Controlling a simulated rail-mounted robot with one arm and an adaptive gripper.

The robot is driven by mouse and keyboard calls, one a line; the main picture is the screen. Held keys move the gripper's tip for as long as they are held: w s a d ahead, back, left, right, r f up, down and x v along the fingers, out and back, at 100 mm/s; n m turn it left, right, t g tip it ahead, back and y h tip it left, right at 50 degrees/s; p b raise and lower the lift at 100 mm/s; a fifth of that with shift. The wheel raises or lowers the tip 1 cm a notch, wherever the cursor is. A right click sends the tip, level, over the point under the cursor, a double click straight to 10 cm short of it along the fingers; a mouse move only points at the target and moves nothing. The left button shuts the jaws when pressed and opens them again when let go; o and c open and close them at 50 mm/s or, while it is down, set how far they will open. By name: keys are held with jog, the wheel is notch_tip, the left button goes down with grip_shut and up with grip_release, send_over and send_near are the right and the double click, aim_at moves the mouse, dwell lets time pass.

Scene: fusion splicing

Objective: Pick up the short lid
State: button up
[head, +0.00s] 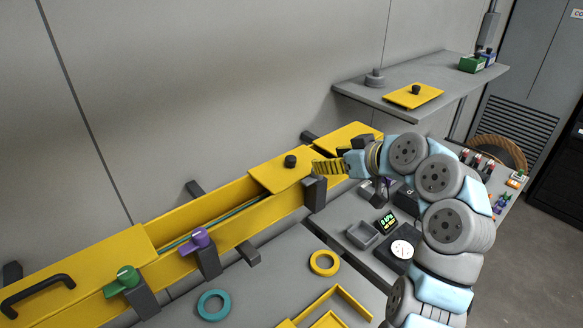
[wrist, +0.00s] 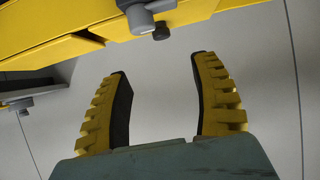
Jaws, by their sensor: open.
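A short yellow lid (head: 270,177) with a black knob (head: 291,161) lies across the yellow wall channel, beside my gripper. Another short yellow lid (head: 402,98) with a black knob (head: 416,90) lies flat on the grey wall shelf. My gripper (head: 317,168) has ridged yellow fingers and points left, just right of the lid on the channel. In the wrist view my gripper (wrist: 160,62) is open, with nothing between its fingers. A yellow channel or lid edge (wrist: 65,47) and a small dark knob-like part (wrist: 161,31) show beyond the fingertips; I cannot tell which lid it belongs to.
The open channel (head: 240,188) holds a teal cable. A long lid with a black handle (head: 38,290) is at left. Purple (head: 195,240) and green (head: 124,280) clamps stand along the front wall. Teal (head: 213,305) and yellow (head: 323,263) rings lie on the grey bench.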

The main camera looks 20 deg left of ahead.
jog(key=p, duration=0.2)
send_near(292, 158)
jog(key=x, duration=0.5)
jog(key=shift+w+f, duration=0.15)
jog(key=shift+f, duration=0.1)
jog(key=shift+w+a+f+p, duration=0.2)
jog(key=shift+w+a+p, duration=0.05)
jog(key=shift+a+p, duration=0.35)
jog(key=shift+w+a+f+p, duration=0.15)
jog(key=shift+w+a+p, duration=0.1)
jog(key=shift+a+p, duration=0.3)
jog(key=shift+x, duration=1.3)
jog(key=shift+f, duration=0.1)
grip_shut()
